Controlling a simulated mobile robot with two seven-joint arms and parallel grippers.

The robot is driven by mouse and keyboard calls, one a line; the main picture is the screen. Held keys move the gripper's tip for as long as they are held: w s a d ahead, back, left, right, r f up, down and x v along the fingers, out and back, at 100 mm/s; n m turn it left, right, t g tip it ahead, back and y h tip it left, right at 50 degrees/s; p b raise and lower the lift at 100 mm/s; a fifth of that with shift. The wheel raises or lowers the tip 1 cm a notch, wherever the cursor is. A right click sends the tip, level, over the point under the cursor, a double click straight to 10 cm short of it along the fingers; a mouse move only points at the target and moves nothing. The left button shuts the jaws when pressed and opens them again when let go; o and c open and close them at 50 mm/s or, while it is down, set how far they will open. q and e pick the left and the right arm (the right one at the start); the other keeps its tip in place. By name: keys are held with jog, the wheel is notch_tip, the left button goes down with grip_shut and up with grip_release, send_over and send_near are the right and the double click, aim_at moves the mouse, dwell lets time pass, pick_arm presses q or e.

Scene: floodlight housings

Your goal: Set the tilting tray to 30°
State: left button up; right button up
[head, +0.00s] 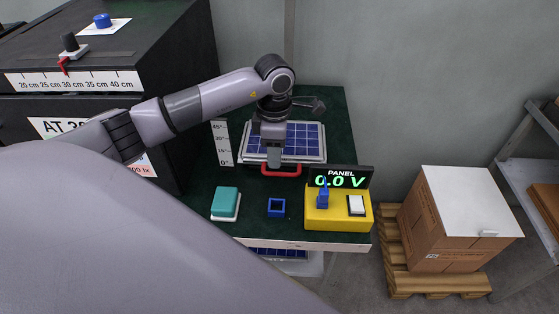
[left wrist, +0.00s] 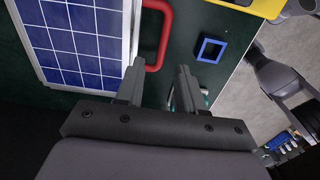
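The tilting tray (head: 291,140) holds a blue solar panel and lies low, roughly flat, on the dark green bench top. Its red handle (head: 282,171) is at the near edge. A white angle scale (head: 222,144) marked from 0° to 45° stands left of the tray. My left gripper (head: 274,163) is above the tray's near edge, close to the handle. In the left wrist view its fingers (left wrist: 160,68) are apart, with the red handle (left wrist: 165,30) just past the tips. Contact cannot be told.
A yellow box (head: 338,220) with a blue switch and a display (head: 341,178) reading 0.0 V stands front right. A blue square frame (head: 276,207) and a teal block (head: 225,202) lie at the front. A black cabinet (head: 170,60) borders the left.

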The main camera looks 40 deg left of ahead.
pick_arm(q)
jog(key=shift+f, duration=2.65)
grip_shut()
